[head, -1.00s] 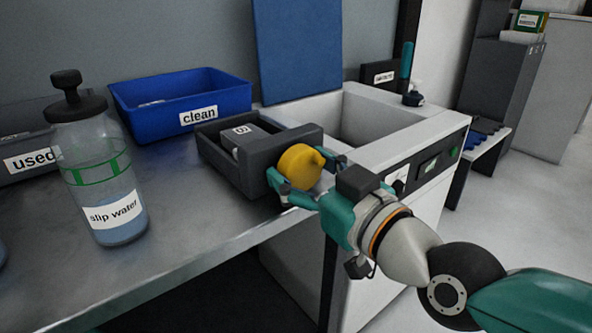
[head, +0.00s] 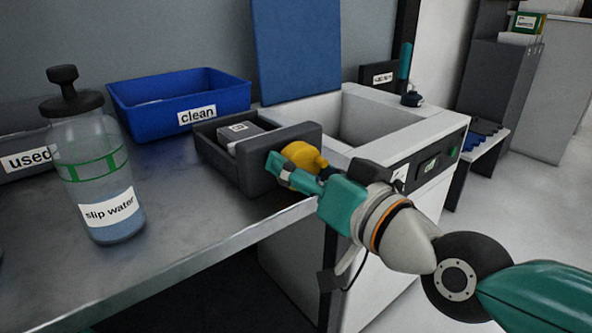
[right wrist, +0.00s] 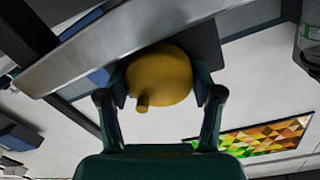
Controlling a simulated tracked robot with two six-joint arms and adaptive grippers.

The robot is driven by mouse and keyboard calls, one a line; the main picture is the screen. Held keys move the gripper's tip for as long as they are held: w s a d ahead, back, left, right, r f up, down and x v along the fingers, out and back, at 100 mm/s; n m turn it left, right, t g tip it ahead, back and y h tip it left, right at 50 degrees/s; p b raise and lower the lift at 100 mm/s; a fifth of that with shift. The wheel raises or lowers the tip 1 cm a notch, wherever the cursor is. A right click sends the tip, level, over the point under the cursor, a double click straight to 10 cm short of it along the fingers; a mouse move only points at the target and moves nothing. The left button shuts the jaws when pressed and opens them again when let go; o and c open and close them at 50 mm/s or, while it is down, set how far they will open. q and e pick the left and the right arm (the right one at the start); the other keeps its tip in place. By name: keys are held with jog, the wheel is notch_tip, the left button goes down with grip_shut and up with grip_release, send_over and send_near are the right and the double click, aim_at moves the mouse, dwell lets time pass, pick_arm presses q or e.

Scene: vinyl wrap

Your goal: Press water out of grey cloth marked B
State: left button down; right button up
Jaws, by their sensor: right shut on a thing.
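A dark grey press box (head: 282,150) stands on the metal bench beside the sink unit. A grey block with a white label (head: 240,127) lies inside it; the mark on the label is too small to read, so I cannot tell if it is cloth B. A yellow knob (head: 303,156) sticks out of the box's near right wall. My right gripper (head: 296,170) is shut on the knob, with the teal fingers on either side of it. The right wrist view shows the knob (right wrist: 158,76) between both fingers. My left gripper is not in view.
A blue bin labelled "clean" (head: 182,121) stands behind the box. A bin labelled "used" (head: 22,161) and a bottle labelled "slip water" (head: 97,170) stand at left. The sink unit (head: 352,112) is at right. The bench front is clear.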

jog(key=shift+s+a+f+m, duration=0.1)
jog(key=shift+f+m, duration=0.2)
jog(key=shift+f, duration=0.1)
jog(key=o, duration=1.1)
jog(key=shift+r, duration=0.1)
jog(key=shift+o, duration=0.2)
jog(key=shift+r, duration=0.1)
jog(key=v, duration=0.7)
jog(key=shift+s, duration=0.2)
